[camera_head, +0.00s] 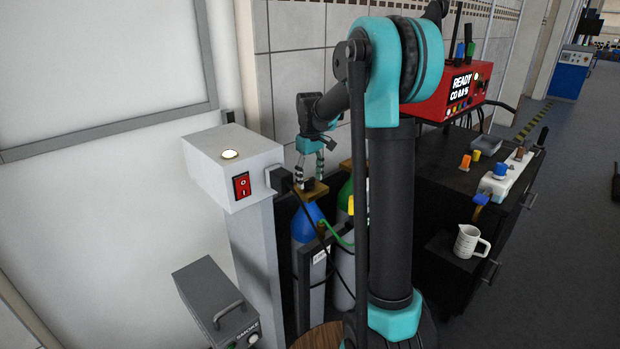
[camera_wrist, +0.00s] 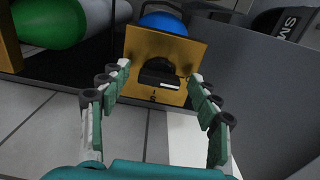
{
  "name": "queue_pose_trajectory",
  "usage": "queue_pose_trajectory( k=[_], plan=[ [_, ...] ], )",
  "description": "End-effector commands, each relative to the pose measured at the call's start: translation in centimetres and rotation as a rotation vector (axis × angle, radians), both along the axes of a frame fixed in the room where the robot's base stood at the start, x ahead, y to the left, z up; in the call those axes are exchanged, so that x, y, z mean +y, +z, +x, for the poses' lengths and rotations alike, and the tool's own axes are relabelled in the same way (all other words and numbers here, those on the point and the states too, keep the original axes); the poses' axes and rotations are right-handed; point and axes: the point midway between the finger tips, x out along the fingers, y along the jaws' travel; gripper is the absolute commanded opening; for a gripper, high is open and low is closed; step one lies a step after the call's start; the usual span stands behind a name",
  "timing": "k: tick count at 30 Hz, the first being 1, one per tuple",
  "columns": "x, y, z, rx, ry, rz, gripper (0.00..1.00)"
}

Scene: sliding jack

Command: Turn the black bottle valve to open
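A gas bottle with a blue top (camera_head: 306,222) stands behind the grey post, and its blue top also shows in the wrist view (camera_wrist: 164,23). A brass plate (camera_wrist: 140,46) sits at its top and carries a black valve knob (camera_wrist: 158,72) with a flat bar. The plate also shows in the head view (camera_head: 316,192). My gripper (camera_head: 311,178) points down just above the plate. In the wrist view its teal fingers (camera_wrist: 158,82) are spread, one on each side of the knob, with visible gaps. Nothing is held. The knob's exact height below the fingertips is unclear.
A green-topped bottle (camera_head: 345,196) stands beside the blue one and shows at left in the wrist view (camera_wrist: 50,22). A grey post (camera_head: 232,170) with a red switch (camera_head: 242,186) and black plug is close on the left. A black cable crosses before the bottles.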

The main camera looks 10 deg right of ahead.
Motion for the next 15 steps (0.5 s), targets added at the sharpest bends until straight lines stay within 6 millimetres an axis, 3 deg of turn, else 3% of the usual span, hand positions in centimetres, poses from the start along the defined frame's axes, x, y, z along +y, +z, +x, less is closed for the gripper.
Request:
queue_pose_trajectory(
  k=[10, 15],
  plan=[
    [0.0, 0.4, 0.0, 0.000, -0.001, 0.000, 0.64],
    [0.0, 2.8, -0.1, 0.000, -0.001, 0.000, 0.64]
  ],
)
